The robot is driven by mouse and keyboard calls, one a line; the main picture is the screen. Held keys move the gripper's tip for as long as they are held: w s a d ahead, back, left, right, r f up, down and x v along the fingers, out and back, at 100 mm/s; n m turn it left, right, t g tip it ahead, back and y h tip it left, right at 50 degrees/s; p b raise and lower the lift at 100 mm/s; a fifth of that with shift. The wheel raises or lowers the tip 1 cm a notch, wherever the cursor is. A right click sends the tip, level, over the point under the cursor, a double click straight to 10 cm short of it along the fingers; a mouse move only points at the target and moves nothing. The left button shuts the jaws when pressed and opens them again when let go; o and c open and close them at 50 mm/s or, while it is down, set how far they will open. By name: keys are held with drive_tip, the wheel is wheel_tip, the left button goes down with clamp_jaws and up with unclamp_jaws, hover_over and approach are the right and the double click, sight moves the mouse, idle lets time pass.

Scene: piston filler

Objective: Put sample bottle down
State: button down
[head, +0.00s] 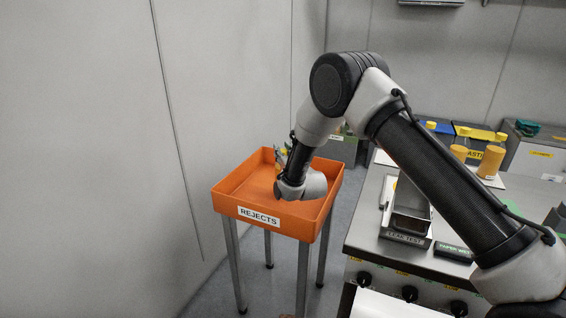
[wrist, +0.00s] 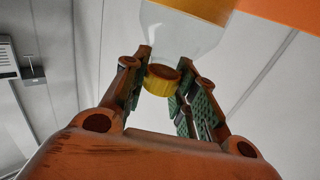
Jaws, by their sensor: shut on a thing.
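The sample bottle (wrist: 188,30) is clear with a yellow cap (wrist: 158,82). In the wrist view its cap and neck are between the fingers, and its body runs out of the top of the picture. My gripper (wrist: 165,68) is shut on the bottle at the cap end. In the head view my gripper (head: 282,157) is small and partly hidden by my wrist, over the orange tray marked REJECTS (head: 293,223). I cannot make out the held bottle there, nor whether it touches the tray floor.
The tray stands on grey legs beside the wall. To the right is a steel bench (head: 372,225) with a leak test fixture (head: 408,222). Several yellow-capped bottles and amber containers (head: 490,162) stand behind my arm. Bare floor lies between tray and bench.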

drive_tip(key=shift+f, duration=1.75)
drive_tip(key=c, duration=1.1)
unclamp_jaws()
drive_tip(key=shift+c, duration=0.2)
drive_tip(key=shift+s, duration=0.15)
drive_tip(key=v, duration=0.7)
drive_tip(key=shift+d+r, duration=0.2)
